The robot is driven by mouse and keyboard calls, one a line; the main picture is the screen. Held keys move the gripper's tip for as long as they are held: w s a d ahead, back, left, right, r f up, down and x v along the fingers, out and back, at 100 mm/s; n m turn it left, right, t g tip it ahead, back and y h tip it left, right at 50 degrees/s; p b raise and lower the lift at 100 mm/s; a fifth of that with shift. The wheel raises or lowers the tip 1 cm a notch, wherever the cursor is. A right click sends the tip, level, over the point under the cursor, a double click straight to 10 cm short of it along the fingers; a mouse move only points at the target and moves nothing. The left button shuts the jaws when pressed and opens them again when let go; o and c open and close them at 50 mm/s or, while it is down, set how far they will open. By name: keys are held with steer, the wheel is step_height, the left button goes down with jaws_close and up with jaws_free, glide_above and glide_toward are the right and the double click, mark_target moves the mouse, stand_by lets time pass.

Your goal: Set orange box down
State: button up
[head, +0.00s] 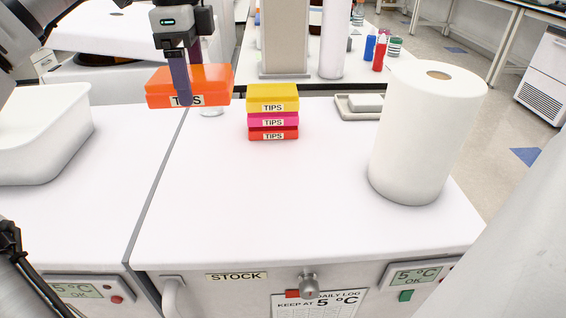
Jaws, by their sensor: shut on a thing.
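The orange box (217,88) with a TIPS label is in the upper left of the head view. My gripper (184,88) is shut on it, with one dark finger across its front face and the other partly hidden behind. The box looks held above the white bench top (240,200), roughly level. To its right stands a stack of TIPS boxes: yellow (273,92) on top, pink (273,120) in the middle, red (273,133) at the bottom. The orange box is apart from the stack in the picture.
A large paper roll (425,135) stands at right. A white tub (40,140) sits at left. A round clear item (211,111) shows below the orange box. The bench front and middle are clear.

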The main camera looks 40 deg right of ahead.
mark_target(213, 187)
step_height(213, 187, down, 20)
steer(key=shift+f+b, duration=0.1)
steer(key=shift+b, duration=0.7)
steer(key=o, duration=0.6)
steer(key=shift+f, duration=0.1)
steer(key=o, duration=0.4)
steer(key=shift+o, duration=0.2)
step_height(213, 187, up, 12)
steer(key=shift+r+p, duration=0.25)
steer(key=shift+p, duration=0.1)
